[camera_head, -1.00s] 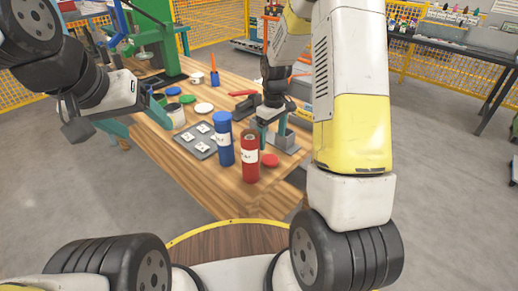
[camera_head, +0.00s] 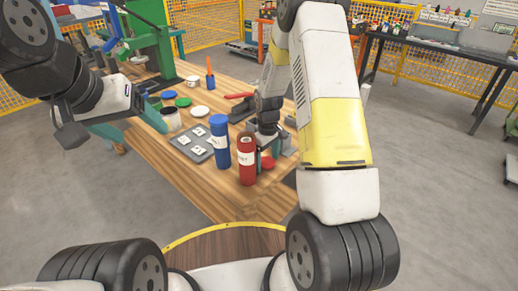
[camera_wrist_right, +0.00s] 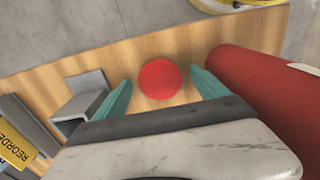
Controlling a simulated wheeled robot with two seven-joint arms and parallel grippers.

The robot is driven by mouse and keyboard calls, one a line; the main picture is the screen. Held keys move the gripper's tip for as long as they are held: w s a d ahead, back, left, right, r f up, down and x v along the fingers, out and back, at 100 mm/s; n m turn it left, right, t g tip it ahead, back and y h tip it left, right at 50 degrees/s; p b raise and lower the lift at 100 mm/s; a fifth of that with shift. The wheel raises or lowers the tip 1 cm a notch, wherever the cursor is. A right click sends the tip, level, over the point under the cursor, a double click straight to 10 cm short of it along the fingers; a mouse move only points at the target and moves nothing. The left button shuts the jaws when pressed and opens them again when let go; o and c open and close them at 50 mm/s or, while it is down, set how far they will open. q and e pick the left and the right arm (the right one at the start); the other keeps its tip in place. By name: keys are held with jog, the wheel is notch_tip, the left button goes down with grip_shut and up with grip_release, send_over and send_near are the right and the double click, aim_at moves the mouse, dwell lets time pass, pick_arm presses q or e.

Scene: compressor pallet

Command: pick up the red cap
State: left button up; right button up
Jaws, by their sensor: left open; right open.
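The red cap (camera_wrist_right: 159,79) lies flat on the wooden table (camera_wrist_right: 205,45). In the right wrist view it sits between the two teal fingers of my right gripper (camera_wrist_right: 161,90), which is open, with gaps on both sides. In the head view the red cap (camera_head: 267,163) shows partly behind the red canister and my right gripper (camera_head: 264,158). The red canister (camera_head: 246,160) stands close beside the gripper and also shows at the right in the wrist view (camera_wrist_right: 265,95). My left gripper (camera_head: 72,134) is off the table's left side, open and empty; its fingers are hard to see.
A blue canister (camera_head: 219,142) stands left of the red one. A grey tray (camera_head: 192,144) with labelled pieces lies further left. A grey metal bracket (camera_wrist_right: 84,105) is left of my right gripper in the wrist view. Other caps, a cup and a green press stand further back.

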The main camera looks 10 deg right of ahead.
jog(key=c, duration=1.4)
